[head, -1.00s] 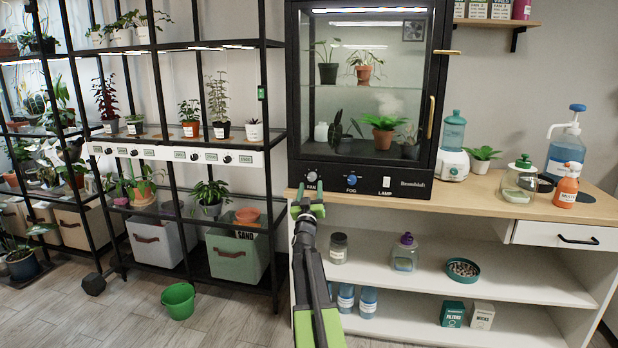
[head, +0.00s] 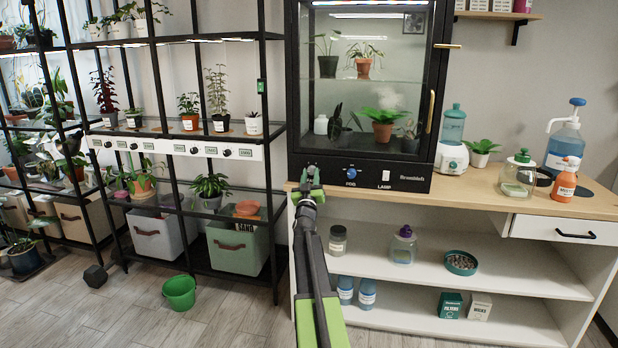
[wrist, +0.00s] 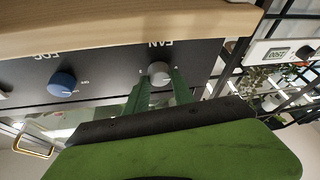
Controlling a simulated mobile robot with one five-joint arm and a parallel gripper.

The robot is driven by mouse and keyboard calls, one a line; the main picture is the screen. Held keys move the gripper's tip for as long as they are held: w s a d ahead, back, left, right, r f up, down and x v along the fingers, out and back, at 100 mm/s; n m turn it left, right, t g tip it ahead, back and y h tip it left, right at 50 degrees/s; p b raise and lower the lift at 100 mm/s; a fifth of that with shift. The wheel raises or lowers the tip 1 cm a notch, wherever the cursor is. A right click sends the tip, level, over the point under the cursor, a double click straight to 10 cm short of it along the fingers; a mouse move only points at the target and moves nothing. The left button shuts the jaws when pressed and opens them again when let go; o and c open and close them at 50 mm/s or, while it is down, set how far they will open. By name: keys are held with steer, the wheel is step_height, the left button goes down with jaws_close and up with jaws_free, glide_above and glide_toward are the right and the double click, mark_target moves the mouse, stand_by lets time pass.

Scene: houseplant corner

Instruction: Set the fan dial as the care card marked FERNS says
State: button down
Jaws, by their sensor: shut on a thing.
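The grey fan dial (wrist: 159,73) sits on the black front panel under the upside-down word FAN in the wrist view. My gripper (wrist: 160,86) is shut on the dial, with a green finger on each side of it. The dial's pointer setting is too small to read. In the head view my gripper (head: 309,182) is at the lower left corner of the black glass cabinet (head: 360,168) and hides the dial. No card clearly marked FERNS is readable; small labelled items (head: 476,5) on the top right shelf are cut off.
The blue fog dial (head: 351,172) and white lamp switch (head: 386,176) are right of my gripper; the fog dial also shows in the wrist view (wrist: 62,84). The wooden counter edge (head: 450,192) runs below the panel. A black plant rack (head: 275,230) stands close on the left.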

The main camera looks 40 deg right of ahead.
steer(key=shift+a, duration=0.35)
steer(key=shift+d+m, duration=0.3)
steer(key=shift+d, duration=0.05)
steer(key=m+g+h, duration=0.1)
steer(key=m, duration=0.1)
steer(key=m+g+h, duration=0.1)
steer(key=m, duration=0.2)
steer(key=shift+w+r, duration=0.1)
steer(key=m+g, duration=0.1)
steer(key=m, duration=0.2)
steer(key=m+g+h, duration=0.1)
steer(key=m+g, duration=0.1)
steer(key=m, duration=0.1)
steer(key=shift+w+r+m+g+p, duration=0.1)
steer(key=shift+m+g+p, duration=0.2)
steer(key=shift+m+p, duration=0.1)
steer(key=shift+m+g+p, duration=0.65)
steer(key=shift+m+g, duration=0.65)
steer(key=shift+m, duration=0.9)
steer(key=shift+a+m, duration=0.1)
steer(key=shift+m, duration=0.3)
steer(key=c, duration=1.1)
jaws_free()
